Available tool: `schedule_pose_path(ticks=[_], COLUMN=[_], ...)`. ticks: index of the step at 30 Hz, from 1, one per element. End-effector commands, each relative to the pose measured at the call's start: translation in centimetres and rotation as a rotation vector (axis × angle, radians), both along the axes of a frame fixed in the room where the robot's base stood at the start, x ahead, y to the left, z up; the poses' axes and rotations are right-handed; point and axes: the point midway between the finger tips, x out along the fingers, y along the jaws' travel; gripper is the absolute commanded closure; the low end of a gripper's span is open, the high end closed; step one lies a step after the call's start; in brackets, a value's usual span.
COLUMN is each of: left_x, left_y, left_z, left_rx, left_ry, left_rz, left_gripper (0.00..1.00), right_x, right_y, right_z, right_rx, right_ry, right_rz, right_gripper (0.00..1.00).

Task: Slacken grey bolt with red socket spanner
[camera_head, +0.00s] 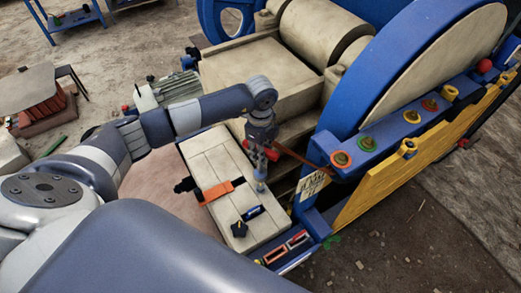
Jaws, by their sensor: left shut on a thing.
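My left gripper (268,151) is above the pale bench top, beside the blue frame of the crusher. It is shut on a thin red bar, which seems to be the red socket spanner (303,160). The bar slants right and down towards the blue beam, near an orange-ringed bolt (341,159). I cannot tell whether its far end touches anything. A grey-blue upright part (260,179) shows just below the gripper; what it is stays unclear. I cannot make out a grey bolt for certain. My right gripper is not in view.
The blue beam (390,133) carries several coloured bolts, and a yellow panel (385,190) stands beside it. An orange strap (217,191) and small dark items lie on the pale bench top (215,158). A large blue-rimmed wheel (425,60) rises at right.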

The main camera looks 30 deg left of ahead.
Motion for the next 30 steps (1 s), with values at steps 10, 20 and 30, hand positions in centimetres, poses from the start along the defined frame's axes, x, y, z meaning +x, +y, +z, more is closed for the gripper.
schedule_pose_path(ticks=[10,20,30], left_x=[0.0,0.0,0.0], left_y=[0.0,0.0,0.0], left_z=[0.0,-1.9,-4.5], left_rx=[-0.002,-0.002,-0.002], left_ry=[-0.003,-0.002,-0.002], left_rz=[0.012,0.01,0.01], left_gripper=[1.0,1.0,1.0], right_x=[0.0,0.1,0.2], right_y=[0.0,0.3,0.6], right_z=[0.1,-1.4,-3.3], right_rx=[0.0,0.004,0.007], right_ry=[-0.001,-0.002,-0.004], right_rz=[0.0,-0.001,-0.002], right_gripper=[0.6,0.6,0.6])
